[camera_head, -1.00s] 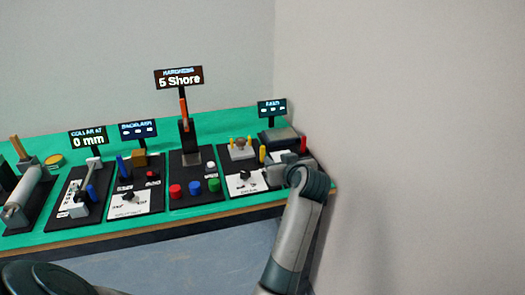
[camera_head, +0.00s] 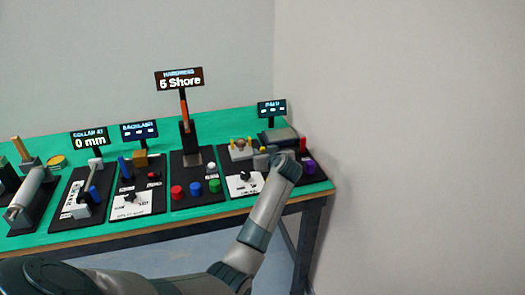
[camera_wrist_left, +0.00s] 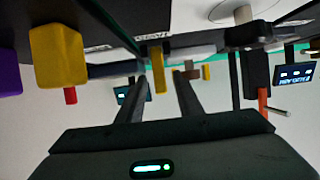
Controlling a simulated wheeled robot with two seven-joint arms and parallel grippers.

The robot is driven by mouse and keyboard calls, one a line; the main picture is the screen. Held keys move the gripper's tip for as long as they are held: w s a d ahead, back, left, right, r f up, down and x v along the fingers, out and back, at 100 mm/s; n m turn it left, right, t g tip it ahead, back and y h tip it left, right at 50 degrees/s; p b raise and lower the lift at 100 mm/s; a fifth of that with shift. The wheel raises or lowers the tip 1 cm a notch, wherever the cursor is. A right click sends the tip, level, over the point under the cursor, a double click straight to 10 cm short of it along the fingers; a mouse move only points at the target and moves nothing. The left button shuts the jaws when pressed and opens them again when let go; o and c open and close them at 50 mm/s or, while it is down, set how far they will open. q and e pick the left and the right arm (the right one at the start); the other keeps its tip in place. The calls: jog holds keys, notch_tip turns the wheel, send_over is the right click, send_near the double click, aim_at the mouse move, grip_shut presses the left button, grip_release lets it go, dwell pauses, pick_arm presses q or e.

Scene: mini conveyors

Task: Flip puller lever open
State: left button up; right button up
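My left gripper (camera_head: 262,158) is at the right-end station of the bench, its fingers partly hidden by my wrist in the head view. In the left wrist view its two dark fingers (camera_wrist_left: 160,95) are apart. An upright yellow bar (camera_wrist_left: 158,70) shows between them; I cannot tell whether they touch it. I cannot tell for certain which part is the puller lever. A larger yellow block (camera_wrist_left: 57,57), a red piece (camera_wrist_left: 70,96) and a purple piece (camera_wrist_left: 8,72) are to the left there. My right gripper is not in view.
A green-topped bench (camera_head: 60,238) carries several black stations in a row. A hardness display (camera_head: 179,79) stands behind the middle one. Red, blue and green buttons (camera_head: 195,188) are left of my arm. A purple piece (camera_head: 309,167) stands right of my wrist, near the wall.

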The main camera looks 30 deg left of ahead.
pick_arm(q)
jog(key=shift+x, duration=0.75)
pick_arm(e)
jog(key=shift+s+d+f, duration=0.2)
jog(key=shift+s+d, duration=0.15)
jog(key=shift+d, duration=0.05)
pick_arm(q)
grip_shut()
jog(key=shift+r, duration=0.1)
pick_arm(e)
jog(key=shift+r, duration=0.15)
pick_arm(q)
jog(key=shift+w+a+h+p, duration=0.15)
jog(key=shift+h+p, duration=0.25)
jog(key=shift+p, duration=0.7)
jog(key=shift+g, duration=0.4)
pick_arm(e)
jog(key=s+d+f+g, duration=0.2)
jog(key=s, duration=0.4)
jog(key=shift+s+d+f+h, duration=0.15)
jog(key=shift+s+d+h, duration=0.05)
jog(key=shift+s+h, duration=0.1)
